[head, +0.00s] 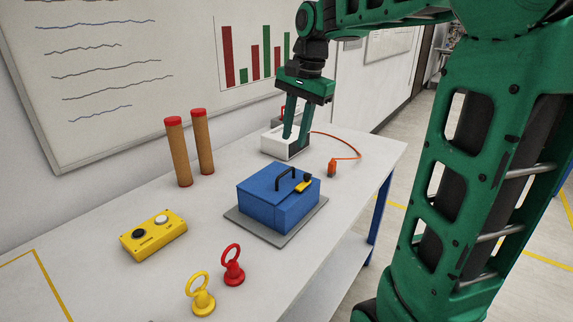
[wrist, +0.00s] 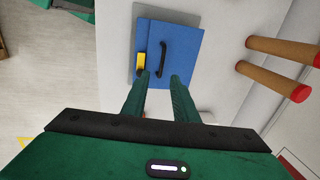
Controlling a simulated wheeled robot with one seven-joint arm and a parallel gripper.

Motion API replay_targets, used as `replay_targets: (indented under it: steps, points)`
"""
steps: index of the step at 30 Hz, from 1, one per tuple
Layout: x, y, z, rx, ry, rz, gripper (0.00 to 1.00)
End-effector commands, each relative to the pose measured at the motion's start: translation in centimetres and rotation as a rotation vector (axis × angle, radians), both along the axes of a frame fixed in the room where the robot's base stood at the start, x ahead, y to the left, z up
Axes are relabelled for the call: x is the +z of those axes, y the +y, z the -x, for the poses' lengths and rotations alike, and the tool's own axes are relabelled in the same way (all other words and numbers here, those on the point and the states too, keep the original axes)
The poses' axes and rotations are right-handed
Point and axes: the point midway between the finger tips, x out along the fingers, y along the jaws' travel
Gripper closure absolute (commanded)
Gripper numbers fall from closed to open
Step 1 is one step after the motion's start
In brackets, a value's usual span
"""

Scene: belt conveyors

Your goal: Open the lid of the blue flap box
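The blue flap box (head: 265,207) stands on a grey base plate (head: 245,230) near the middle of the table. Its lid (head: 262,186) is shut, with a black handle (head: 285,175) on top and a yellow latch (head: 303,183) at the right edge. In the wrist view the box (wrist: 182,45), handle (wrist: 160,58) and latch (wrist: 141,62) lie beyond my fingertips. My gripper (head: 294,138) is up behind the box in the head view, apart from it. Its two fingers (wrist: 162,77) are spread with nothing between them.
A white box (head: 275,145) with an orange cable and plug (head: 332,168) is behind the blue box. Two brown cylinders with red tops (head: 190,150) stand at the back left. A yellow button box (head: 153,236), a red ring piece (head: 233,268) and a yellow one (head: 202,298) are in front.

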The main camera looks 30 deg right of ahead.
Motion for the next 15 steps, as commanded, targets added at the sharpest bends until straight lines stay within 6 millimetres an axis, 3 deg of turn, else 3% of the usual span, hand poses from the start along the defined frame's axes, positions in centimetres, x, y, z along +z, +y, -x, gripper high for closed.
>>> replay_targets:
  steps: [5,15]
  points:
    - [-0.4,0.1,-0.9,-0.021,-0.001,-0.008,0.74]
    - [-6.0,0.3,-1.7,-0.024,0.002,-0.007,0.74]
